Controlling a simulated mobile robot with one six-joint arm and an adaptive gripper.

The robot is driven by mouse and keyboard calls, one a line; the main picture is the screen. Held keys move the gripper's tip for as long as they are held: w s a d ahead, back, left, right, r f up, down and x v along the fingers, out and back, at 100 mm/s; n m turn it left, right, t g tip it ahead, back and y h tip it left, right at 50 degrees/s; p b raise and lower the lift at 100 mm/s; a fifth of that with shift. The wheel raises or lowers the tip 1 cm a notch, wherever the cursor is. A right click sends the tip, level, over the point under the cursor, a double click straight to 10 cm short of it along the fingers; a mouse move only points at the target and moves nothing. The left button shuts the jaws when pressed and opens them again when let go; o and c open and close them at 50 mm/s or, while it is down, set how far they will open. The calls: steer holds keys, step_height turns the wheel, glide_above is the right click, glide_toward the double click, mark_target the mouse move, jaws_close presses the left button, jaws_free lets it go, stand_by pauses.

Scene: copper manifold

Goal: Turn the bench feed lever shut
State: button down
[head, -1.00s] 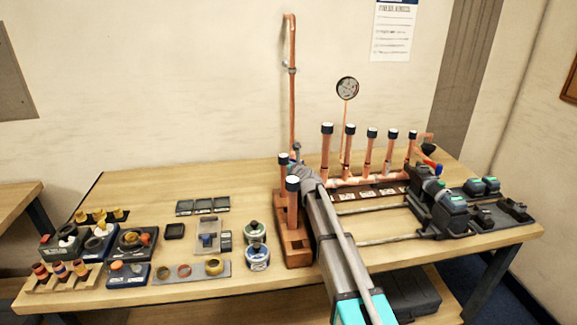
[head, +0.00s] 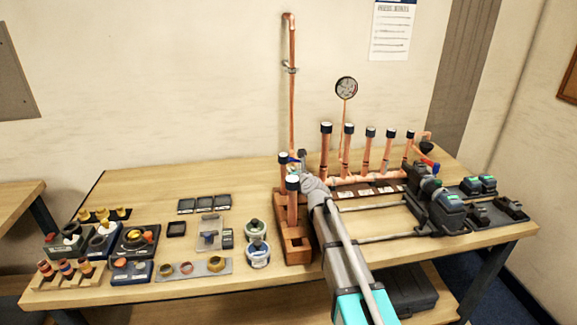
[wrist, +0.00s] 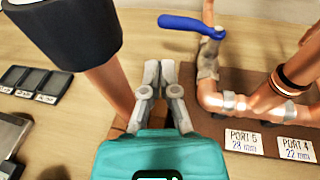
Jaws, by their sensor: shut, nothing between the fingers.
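The bench feed lever is a blue handle (wrist: 192,26) on a valve at the left end of the copper manifold. In the wrist view it points left from its copper stem, nearly level. In the head view a small bit of blue lever (head: 292,159) shows behind the black-capped posts. My gripper (wrist: 160,66) is shut and empty. It is short of the lever in the wrist view, with a visible gap between. In the head view my gripper (head: 302,160) is small and partly hidden by my own arm, close to the lever.
A thick copper post with a black cap (wrist: 62,35) stands close left of my gripper. The manifold (wrist: 245,103), with port labels, lies to the right. A tall copper pipe (head: 291,100) and a gauge (head: 346,88) rise behind. Several small parts trays fill the left bench.

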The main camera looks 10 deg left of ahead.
steer(key=v, duration=0.2)
steer(key=a+v, duration=0.1)
steer(key=v, duration=0.2)
steer(key=shift+s+p, duration=0.2)
steer(key=shift+p, duration=0.15)
steer(key=shift+d, duration=0.1)
